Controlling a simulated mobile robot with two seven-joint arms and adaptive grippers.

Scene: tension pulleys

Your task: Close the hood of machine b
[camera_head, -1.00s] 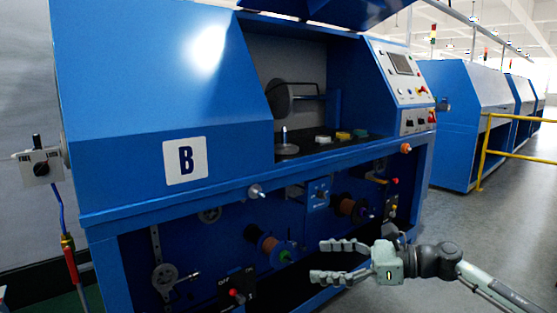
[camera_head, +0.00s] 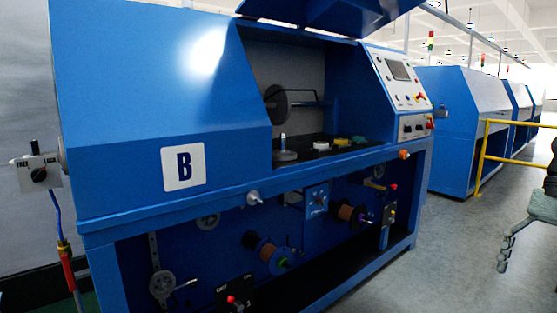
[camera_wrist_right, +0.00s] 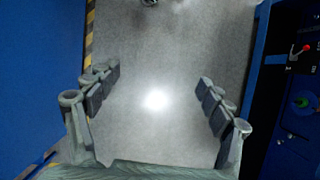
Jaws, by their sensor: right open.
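My left gripper is not in view.
A control panel (camera_head: 400,80) with a screen and buttons slopes to the right of the bay. A yellow railing (camera_head: 482,155) and more blue machines (camera_head: 462,125) stand at the right. Grey floor (camera_head: 450,235) is free in front. Spools and knobs sit on the lower front.

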